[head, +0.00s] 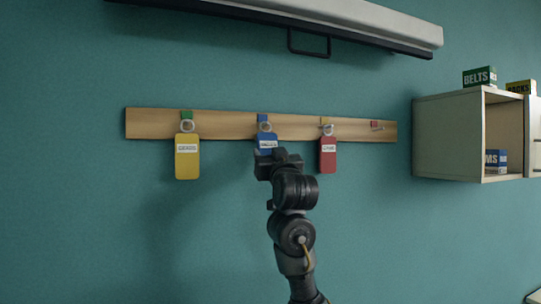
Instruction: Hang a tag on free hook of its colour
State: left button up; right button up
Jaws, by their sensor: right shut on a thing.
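A wooden rail (225,124) on the wall carries coloured hooks: green (186,115), blue (262,117), yellow (326,120) and red (375,124). A yellow tag (187,163) hangs below the green hook and a red tag (328,160) below the yellow hook. The red hook has no tag. A blue tag (267,138) with a white label is at the blue hook; whether its ring is on the hook I cannot tell. My right gripper (268,154) is shut on the blue tag, hiding its lower part. My left gripper is out of view.
A pale screen housing (340,20) with a dark handle (309,43) is above the rail. An open wall cabinet (450,137) at the right holds a blue box (495,160), with a green box (479,77) and a yellow box (521,87) on top.

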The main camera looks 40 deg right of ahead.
dwell(0.4)
jog(key=o, duration=0.8)
jog(key=shift+o, duration=0.2)
jog(key=b+v, duration=0.8)
jog(key=v, duration=0.3)
jog(key=shift+b, duration=0.35)
jog(key=shift+d, duration=0.1)
